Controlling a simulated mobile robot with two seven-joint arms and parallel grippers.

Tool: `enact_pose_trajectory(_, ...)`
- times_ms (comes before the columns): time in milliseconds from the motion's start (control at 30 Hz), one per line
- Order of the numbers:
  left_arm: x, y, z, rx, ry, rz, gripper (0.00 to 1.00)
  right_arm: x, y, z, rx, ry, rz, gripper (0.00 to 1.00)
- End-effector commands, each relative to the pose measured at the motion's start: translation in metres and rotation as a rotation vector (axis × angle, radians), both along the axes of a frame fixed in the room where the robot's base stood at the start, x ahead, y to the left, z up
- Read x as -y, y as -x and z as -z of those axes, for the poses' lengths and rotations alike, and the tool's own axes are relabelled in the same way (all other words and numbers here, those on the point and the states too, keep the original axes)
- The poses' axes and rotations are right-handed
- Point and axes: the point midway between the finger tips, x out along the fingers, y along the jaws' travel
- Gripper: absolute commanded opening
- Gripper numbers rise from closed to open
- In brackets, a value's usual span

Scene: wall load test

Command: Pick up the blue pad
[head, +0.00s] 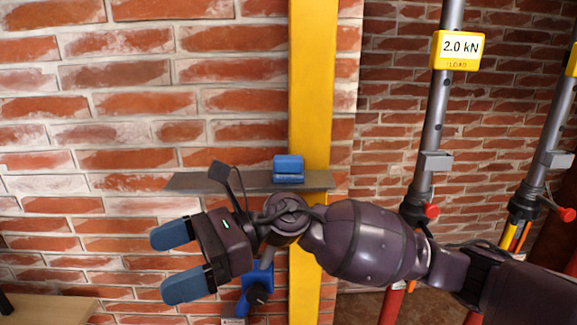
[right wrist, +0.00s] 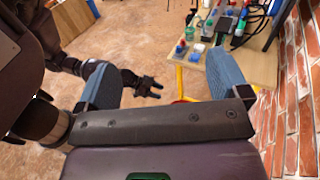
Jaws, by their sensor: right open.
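A small blue block (head: 288,168), which looks like the blue pad, sits on a narrow grey shelf (head: 210,182) in front of the yellow post. My right gripper (head: 180,262) is open and empty, its two blue fingers pointing left. It is below and to the left of the block, apart from it in the picture. The open fingers also show in the right wrist view (right wrist: 160,82), with nothing between them close by. A dark gripper-like shape (right wrist: 147,86), probably my left gripper, is far off there; its jaws are too small to judge.
A yellow post (head: 312,80) stands against the brick wall (head: 120,75). A blue clamp (head: 257,285) hangs below the shelf. Grey props with red handles (head: 431,211) stand at right, one with a 2.0 kN box (head: 458,50). A cluttered table (right wrist: 258,62) shows in the wrist view.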

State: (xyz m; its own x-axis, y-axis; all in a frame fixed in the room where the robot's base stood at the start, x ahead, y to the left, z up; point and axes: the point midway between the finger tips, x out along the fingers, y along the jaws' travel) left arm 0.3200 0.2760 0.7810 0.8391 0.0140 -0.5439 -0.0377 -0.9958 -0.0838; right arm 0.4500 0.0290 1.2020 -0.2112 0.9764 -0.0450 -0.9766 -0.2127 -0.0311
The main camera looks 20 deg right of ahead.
Motion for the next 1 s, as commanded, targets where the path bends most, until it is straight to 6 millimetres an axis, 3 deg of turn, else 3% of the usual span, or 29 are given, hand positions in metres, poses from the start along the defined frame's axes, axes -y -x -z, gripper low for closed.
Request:
enact_pose_trajectory(267,0.0,-0.004,-0.008,0.009,0.0,0.001,0.43,0.008,-0.004,-0.015,0.51,0.286,-0.171,0.94)
enact_pose_trajectory(467,0.0,-0.006,-0.011,0.014,0.0,0.002,0.43,0.035,-0.027,-0.025,0.834,0.546,-0.309,0.94)
enact_pose_trajectory(667,0.0,-0.006,-0.012,0.015,-0.001,0.002,0.43,0.081,-0.061,-0.05,1.09,0.864,-0.448,0.94)
enact_pose_trajectory(800,0.0,-0.005,-0.013,0.015,-0.001,0.002,0.43,0.12,-0.085,-0.081,1.211,1.102,-0.535,0.94)
enact_pose_trajectory(1000,-0.001,-0.003,-0.012,0.01,-0.001,0.001,0.43,0.165,-0.103,-0.126,1.285,1.367,-0.617,0.94)
